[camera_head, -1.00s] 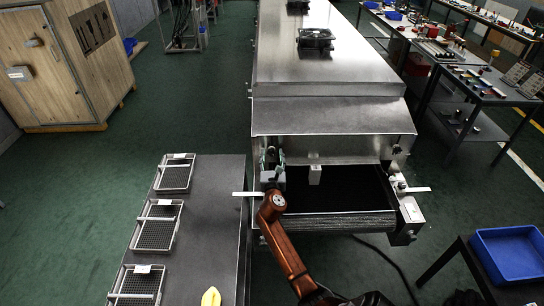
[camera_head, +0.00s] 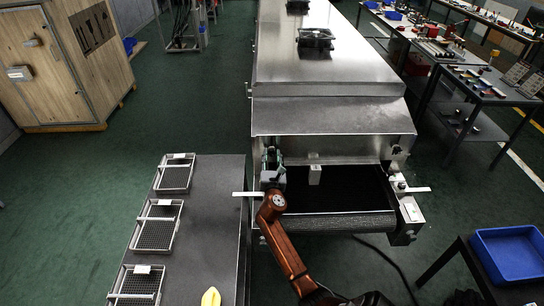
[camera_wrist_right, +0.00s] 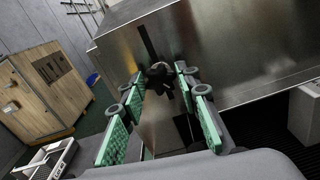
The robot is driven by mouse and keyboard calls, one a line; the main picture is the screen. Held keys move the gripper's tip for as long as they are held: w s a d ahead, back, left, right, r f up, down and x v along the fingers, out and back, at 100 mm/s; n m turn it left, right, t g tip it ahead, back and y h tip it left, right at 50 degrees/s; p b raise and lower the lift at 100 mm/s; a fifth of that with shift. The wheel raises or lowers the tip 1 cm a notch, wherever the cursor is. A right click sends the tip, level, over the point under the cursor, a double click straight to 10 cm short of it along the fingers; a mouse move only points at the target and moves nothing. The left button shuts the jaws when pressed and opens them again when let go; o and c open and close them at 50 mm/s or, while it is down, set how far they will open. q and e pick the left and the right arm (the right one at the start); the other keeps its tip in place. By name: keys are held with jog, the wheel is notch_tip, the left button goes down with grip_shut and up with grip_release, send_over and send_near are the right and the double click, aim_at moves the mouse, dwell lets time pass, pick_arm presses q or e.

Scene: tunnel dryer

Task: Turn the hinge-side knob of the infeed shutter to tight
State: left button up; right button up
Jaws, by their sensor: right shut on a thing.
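The knob (camera_wrist_right: 158,74) is dark and lobed and sits on the steel front of the dryer, below a dark slot. My right gripper (camera_head: 272,160) is at the left side of the infeed opening and hides this knob in the head view. In the wrist view the green-padded fingers of the right gripper (camera_wrist_right: 160,88) stand on both sides of the knob, shut on it. The shutter (camera_head: 330,120) is a steel panel above the dark opening. I cannot read any tight mark. My left gripper is not in view.
Another small knob (camera_head: 396,150) is at the right of the opening. The mesh belt (camera_head: 340,222) lies below. A grey table (camera_head: 205,210) with several wire trays stands at the left. A blue bin (camera_head: 508,254) is at the lower right.

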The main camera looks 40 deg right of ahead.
jog(key=m, duration=0.6)
jog(key=shift+d, duration=0.1)
jog(key=m+b, duration=0.1)
jog(key=m, duration=0.2)
jog(key=shift+s+f+m, duration=0.1)
jog(key=shift+f+m, duration=0.05)
jog(key=shift+m, duration=0.25)
jog(key=m+b, duration=0.1)
jog(key=m, duration=0.2)
jog(key=shift+m, duration=0.4)
jog(key=m+b, duration=0.1)
jog(key=m, duration=0.5)
jog(key=shift+f+b, duration=0.2)
jog(key=shift+b, duration=0.1)
pick_arm(q)
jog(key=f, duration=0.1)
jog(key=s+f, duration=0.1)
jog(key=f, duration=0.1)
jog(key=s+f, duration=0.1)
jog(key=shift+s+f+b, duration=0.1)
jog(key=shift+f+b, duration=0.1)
jog(key=shift+b, duration=0.2)
pick_arm(e)
jog(key=m, duration=0.5)
jog(key=shift+f, duration=0.1)
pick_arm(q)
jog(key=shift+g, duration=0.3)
pick_arm(e)
jog(key=shift+f+m, duration=0.1)
jog(key=shift+m, duration=0.2)
